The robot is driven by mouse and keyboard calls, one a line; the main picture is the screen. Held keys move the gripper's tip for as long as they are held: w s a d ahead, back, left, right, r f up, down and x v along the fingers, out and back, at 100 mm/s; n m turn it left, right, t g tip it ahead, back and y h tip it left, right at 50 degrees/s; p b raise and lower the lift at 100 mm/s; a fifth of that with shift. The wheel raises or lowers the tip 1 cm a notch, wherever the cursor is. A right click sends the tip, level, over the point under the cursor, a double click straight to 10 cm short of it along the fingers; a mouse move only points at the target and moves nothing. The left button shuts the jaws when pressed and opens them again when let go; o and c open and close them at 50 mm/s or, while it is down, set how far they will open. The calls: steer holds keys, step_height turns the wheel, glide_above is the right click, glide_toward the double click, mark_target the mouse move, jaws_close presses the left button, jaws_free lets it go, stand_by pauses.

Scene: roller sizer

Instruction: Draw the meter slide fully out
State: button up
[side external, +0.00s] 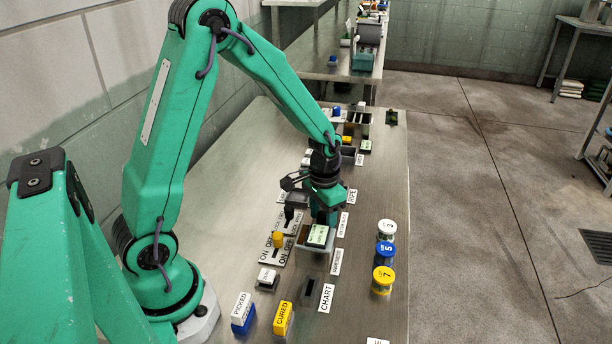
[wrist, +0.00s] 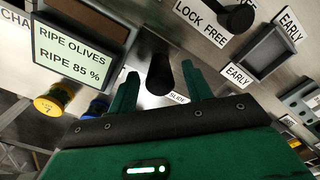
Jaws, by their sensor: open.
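The meter slide's black knob (wrist: 159,72) stands between my two green fingers in the wrist view. A label ending in "SLIDE" (wrist: 179,98) lies just behind it. My gripper (wrist: 160,90) is open, with a finger on each side of the knob; I cannot tell whether either finger touches it. In the side view my gripper (side external: 322,215) points down over the panel and hides the knob. How far out the slide sits cannot be seen. A black lever (wrist: 236,18) stands by the "LOCK FREE" label and also shows in the side view (side external: 289,212).
A display (wrist: 72,52) reading "RIPE OLIVES RIPE 85 %" stands close beside my gripper. A grey tray (wrist: 268,48) lies on the other side, by "EARLY" labels. A yellow switch (side external: 278,240), cured block (side external: 283,318) and several cups (side external: 384,277) stand nearer the camera.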

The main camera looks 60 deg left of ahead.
steer(key=shift+f, duration=0.1)
steer(key=shift+c, duration=0.4)
jaws_close()
steer(key=shift+w+a, duration=3.75)
steer(key=shift+w, duration=0.05)
steer(key=shift+c, duration=0.6)
jaws_free()
steer(key=shift+a, duration=0.1)
steer(key=shift+o, duration=1)
steer(key=shift+s, duration=0.1)
step_height(320, 180, up, 8)
